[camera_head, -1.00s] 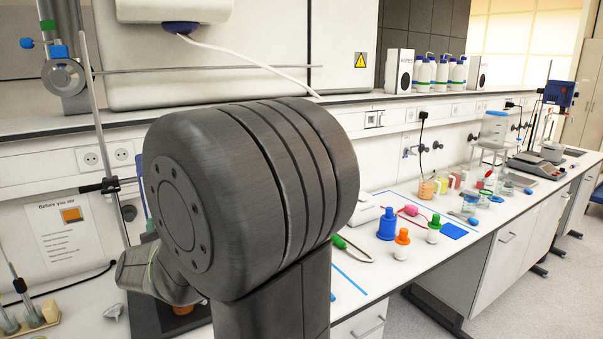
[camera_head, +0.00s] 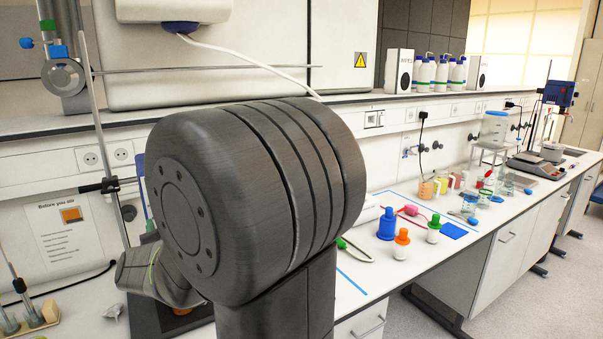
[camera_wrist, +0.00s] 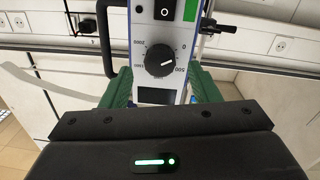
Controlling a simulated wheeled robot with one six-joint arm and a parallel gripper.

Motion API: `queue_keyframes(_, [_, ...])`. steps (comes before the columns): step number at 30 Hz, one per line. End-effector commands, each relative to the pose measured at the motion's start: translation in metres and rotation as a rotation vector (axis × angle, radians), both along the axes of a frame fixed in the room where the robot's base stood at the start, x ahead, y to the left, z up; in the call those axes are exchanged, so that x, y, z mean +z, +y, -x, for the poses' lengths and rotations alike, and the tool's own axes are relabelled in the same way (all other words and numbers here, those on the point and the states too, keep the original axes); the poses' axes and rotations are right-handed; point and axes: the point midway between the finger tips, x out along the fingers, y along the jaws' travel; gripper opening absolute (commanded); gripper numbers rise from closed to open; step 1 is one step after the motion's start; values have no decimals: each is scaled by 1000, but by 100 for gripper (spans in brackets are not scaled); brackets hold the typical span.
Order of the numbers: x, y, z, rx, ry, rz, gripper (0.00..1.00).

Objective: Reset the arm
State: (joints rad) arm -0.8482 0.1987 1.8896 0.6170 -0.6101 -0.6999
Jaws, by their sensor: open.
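My gripper (camera_wrist: 162,88) shows in the wrist view with its two green fingers apart and nothing held between them. Beyond the fingers is a white and blue device (camera_wrist: 187,52) with a round dial, numbers that appear upside down and a black switch. I cannot tell whether the fingers touch it. In the head view, my thick dark arm fills the middle and my gripper is hidden.
The bench (camera_head: 352,288) runs away to the right. On it stand a blue bottle (camera_head: 387,225), an orange-capped bottle (camera_head: 402,245), a green-capped bottle (camera_head: 434,230) and several beakers. A metal stand rod (camera_head: 101,140) rises left of my arm. The floor at right is clear.

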Motion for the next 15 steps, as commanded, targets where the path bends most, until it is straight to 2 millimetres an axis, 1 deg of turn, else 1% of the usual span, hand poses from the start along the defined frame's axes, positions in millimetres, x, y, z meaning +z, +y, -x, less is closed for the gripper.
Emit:
queue_keyframes(3, [0, -8, 17, 2, -2, -2, 56])
queue_keyframes(15, [1, -37, 67, 3, -1, -3, 56])
